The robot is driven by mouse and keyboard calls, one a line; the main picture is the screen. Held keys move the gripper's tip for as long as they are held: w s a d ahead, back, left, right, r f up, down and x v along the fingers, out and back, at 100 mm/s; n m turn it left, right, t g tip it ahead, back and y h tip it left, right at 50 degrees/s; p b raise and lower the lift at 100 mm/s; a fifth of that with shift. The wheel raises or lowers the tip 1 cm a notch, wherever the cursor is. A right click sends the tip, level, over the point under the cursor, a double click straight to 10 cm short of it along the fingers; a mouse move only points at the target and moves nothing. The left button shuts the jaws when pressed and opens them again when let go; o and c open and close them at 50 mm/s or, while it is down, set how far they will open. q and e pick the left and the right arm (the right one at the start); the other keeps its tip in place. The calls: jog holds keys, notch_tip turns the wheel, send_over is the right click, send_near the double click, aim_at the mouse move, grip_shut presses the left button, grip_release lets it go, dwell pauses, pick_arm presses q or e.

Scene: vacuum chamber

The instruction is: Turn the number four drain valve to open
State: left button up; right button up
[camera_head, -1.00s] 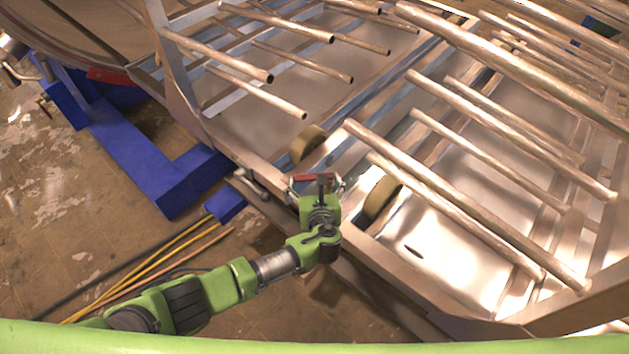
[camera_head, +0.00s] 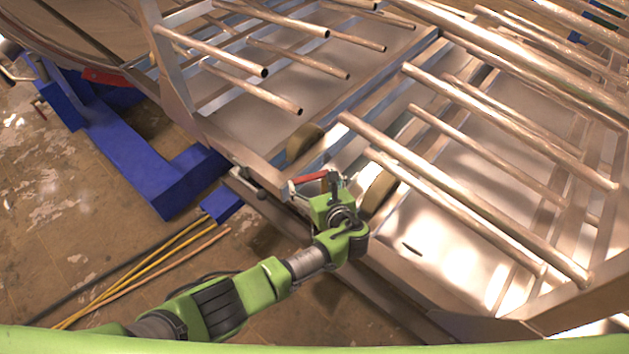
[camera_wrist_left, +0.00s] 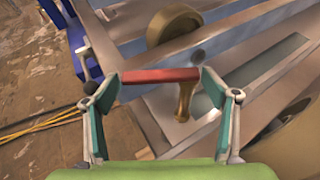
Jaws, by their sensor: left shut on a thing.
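A valve with a red bar handle (camera_head: 310,177) sits at the near edge of the metal frame in the head view. In the left wrist view the red handle (camera_wrist_left: 160,76) lies crosswise, with a brass-coloured stem (camera_wrist_left: 185,102) below its right part. My left gripper (camera_wrist_left: 158,88) is shut on the handle, one finger at each end. In the head view my left gripper (camera_head: 322,188) partly hides the valve body. No number on the valve is readable. My right gripper is not in view.
Metal frame rails (camera_head: 465,155) carry several long tubes beyond the valve. Round tan wheels (camera_head: 304,142) sit close by. A blue support (camera_head: 150,170) stands at left. Yellow and dark rods (camera_head: 150,270) lie on the floor, and a small dark-ended lever (camera_head: 247,177) is left of the valve.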

pick_arm(q)
jog(key=o, duration=1.6)
jog(key=shift+w, duration=0.1)
jog(key=v, duration=1.2)
